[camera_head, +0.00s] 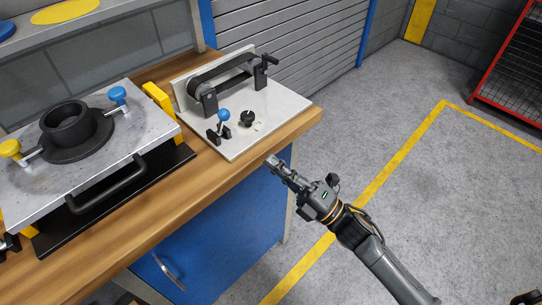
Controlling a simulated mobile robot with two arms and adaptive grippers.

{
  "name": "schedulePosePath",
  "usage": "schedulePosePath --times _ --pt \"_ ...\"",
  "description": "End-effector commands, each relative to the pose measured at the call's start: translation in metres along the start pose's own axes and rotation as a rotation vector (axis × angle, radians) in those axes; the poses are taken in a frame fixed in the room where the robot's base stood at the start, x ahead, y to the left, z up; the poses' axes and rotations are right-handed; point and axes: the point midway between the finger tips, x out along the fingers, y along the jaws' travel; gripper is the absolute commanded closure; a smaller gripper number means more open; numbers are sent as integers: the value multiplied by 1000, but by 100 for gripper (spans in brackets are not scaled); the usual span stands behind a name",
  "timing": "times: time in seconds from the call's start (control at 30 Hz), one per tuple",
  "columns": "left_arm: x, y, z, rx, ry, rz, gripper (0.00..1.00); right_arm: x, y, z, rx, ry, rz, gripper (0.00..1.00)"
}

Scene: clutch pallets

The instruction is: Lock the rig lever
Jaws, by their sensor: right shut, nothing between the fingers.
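A rig on a light metal plate (240,140) sits at the right end of the wooden bench. Toward the front of the plate stand a small upright lever with a blue ball knob (223,115) and a black knob (247,118). Which of these parts is the rig lever I cannot tell. My right gripper (271,161) is shut and empty, just off the bench's front edge, apart from the rig.
A metal pallet (45,195) with a black ring part (70,125), blue and yellow knobs and a black handle (108,187) occupies the bench's left. A blue cabinet (215,235) stands below. The grey floor right is open; a red-framed cage (515,75) stands far right.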

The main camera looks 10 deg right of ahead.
Motion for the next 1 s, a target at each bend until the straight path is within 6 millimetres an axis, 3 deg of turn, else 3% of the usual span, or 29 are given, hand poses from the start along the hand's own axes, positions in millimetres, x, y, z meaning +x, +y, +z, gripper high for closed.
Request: schedulePosePath --times 0.3,0.5,0.7,1.0 --pt "-20 0 -3 1 1 0 100 71 4 1 0 0 3 100" --pt "-29 1 -4 1 2 2 100 102 2 0 1 0 2 100" --pt "-31 2 -4 2 2 3 100 114 0 0 1 -1 0 100" --pt "-31 2 -4 2 2 4 100 115 0 0 1 -1 0 100"
